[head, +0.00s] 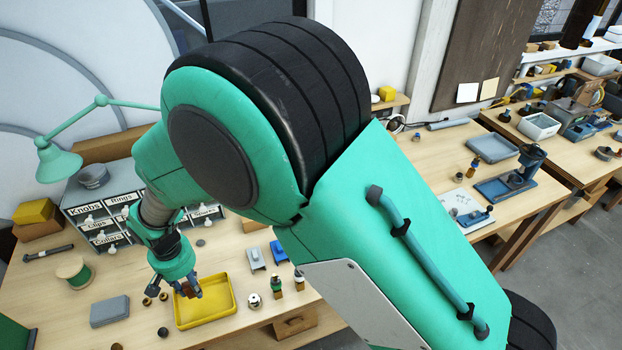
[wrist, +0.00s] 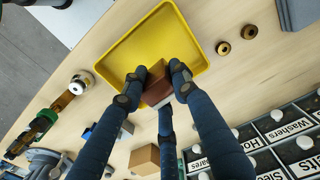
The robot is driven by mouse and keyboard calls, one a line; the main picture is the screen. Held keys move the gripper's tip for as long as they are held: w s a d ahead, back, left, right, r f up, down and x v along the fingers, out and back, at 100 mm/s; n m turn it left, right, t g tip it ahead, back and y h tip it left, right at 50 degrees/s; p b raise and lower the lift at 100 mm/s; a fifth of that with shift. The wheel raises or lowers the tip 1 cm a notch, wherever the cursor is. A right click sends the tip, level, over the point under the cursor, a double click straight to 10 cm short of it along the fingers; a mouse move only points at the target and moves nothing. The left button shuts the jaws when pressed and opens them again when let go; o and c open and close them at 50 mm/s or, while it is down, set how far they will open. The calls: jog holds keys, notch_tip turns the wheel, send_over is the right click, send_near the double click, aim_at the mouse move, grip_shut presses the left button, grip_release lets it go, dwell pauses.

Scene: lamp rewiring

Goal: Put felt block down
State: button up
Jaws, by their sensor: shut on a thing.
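A small reddish-brown block (wrist: 157,84), which I take to be the felt block, sits between the fingers of my gripper (wrist: 153,79) in the wrist view. The fingers press on its sides, so my gripper is shut on it. Behind it in that view is the yellow tray (wrist: 195,30), with a raised rim and a bare floor. In the head view the block (head: 193,287) and my gripper (head: 184,287) are over the left back part of the yellow tray (head: 215,312). I cannot tell whether the block touches the tray floor.
Two brass rings (wrist: 236,40) lie beside the tray. A labelled drawer cabinet (head: 115,215) stands behind my gripper. A grey box (head: 110,311) and a spool (head: 74,271) are to the left. My arm hides much of the bench.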

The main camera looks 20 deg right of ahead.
aim_at(188, 283)
notch_tip(188, 283, up, 4)
jog(key=w+d+m+p, duration=0.1)
jog(key=w+d+m, duration=0.3)
jog(key=w+d, duration=0.6)
jog(key=w+d+m+p, duration=0.25)
jog(key=w+d, duration=0.55)
jog(key=d, duration=0.4)
jog(key=w+d+m+p, duration=0.1)
jog(key=w+d+m, duration=0.25)
jog(key=d, duration=1.25)
jog(key=w+d+m+p, duration=0.1)
jog(key=w+d+m, duration=0.25)
jog(key=d, duration=1.25)
jog(key=shift+m, duration=0.45)
jog(key=shift+s+a+f, duration=0.1)
jog(key=shift+s+f, duration=0.1)
jog(key=shift+f, duration=1.1)
jog(key=shift+s+f, duration=0.2)
jog(key=shift+f, duration=1.1)
jog(key=shift+w, duration=0.15)
